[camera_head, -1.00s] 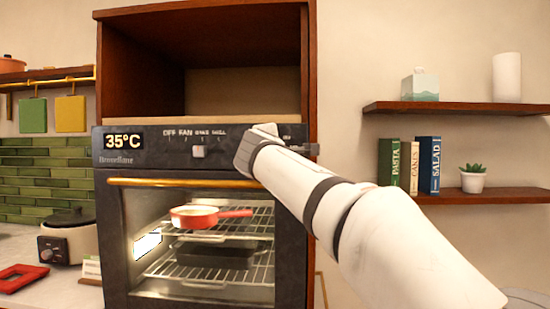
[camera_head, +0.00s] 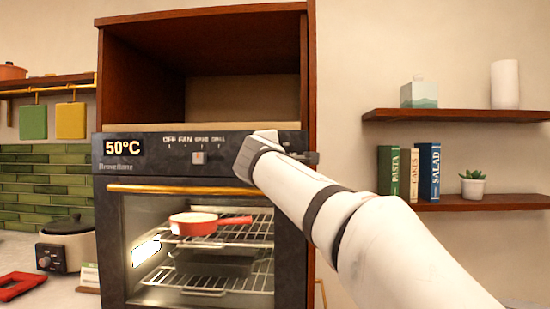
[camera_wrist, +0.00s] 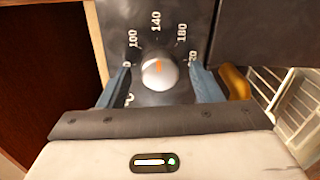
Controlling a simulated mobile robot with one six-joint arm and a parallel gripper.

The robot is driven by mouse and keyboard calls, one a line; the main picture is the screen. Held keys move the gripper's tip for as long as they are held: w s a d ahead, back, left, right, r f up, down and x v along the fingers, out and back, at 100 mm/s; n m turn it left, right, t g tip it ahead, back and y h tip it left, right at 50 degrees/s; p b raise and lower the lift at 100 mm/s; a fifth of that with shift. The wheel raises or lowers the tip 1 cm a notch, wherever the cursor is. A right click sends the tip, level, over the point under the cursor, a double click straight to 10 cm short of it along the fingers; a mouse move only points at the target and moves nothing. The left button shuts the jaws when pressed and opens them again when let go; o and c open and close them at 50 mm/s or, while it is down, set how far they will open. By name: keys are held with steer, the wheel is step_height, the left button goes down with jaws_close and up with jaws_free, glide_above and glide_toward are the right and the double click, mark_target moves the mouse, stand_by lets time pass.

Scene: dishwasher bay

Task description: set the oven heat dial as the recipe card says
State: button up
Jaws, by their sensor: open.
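The oven heat dial (camera_wrist: 158,75) is a round silver knob in the wrist view. Its orange mark points up, close to the 140 on the printed scale. My gripper (camera_wrist: 161,84) is open, with one blue-grey finger on each side of the dial. I cannot tell whether the fingers touch it. In the camera_head view my arm hides the dial. The oven (camera_head: 112,235) has a lit display (camera_head: 123,148) reading 50°C. A small white card (camera_head: 90,276), possibly the recipe card, stands at the lower left; its text is too small to read.
A second knob (camera_head: 198,157) sits under the OFF and FAN labels. The oven's brass handle (camera_head: 180,189) runs below the panel. A red pan (camera_head: 193,224) is inside on a rack. A cooker (camera_head: 62,243) stands left; shelves (camera_head: 455,202) are on the right wall.

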steer(key=s+b, duration=0.1)
steer(key=s, duration=0.6)
steer(key=shift+s+b, duration=0.35)
steer(key=shift+s, duration=0.05)
steer(key=shift+f, duration=0.1)
